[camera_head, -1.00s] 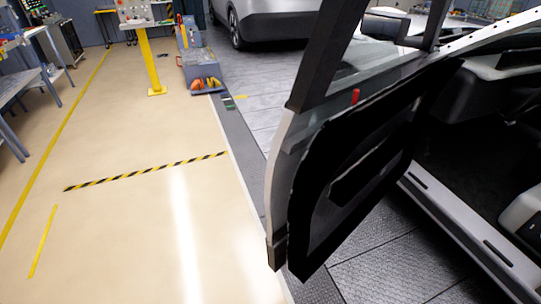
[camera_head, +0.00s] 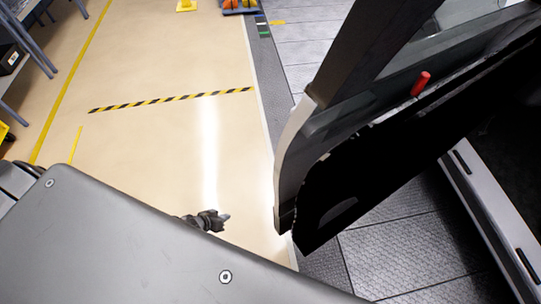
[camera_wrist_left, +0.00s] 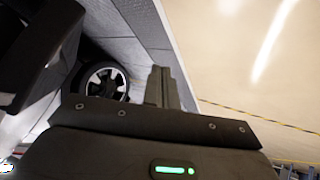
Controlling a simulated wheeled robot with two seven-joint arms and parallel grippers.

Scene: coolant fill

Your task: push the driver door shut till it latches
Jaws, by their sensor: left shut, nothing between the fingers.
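The driver door (camera_head: 325,165) stands open in the head view, with its dark inner panel, grey outer edge and red pin (camera_head: 420,84) showing. The sill (camera_head: 490,215) of the car body shows behind it, with a wide gap between them. My left gripper (camera_head: 222,217) is shut and empty, out over the beige floor to the left of the door's free edge. A gap shows between gripper and door in the picture. In the left wrist view its shut fingers (camera_wrist_left: 164,88) point toward the floor and grey mat. My right gripper is not in view.
Open beige floor (camera_head: 150,140) lies left of the door, crossed by a yellow-black strip (camera_head: 170,99). Grey floor plates (camera_head: 400,250) lie under the door. A bench with metal legs (camera_head: 30,45) stands far left. The left wrist view shows a car wheel (camera_wrist_left: 103,82).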

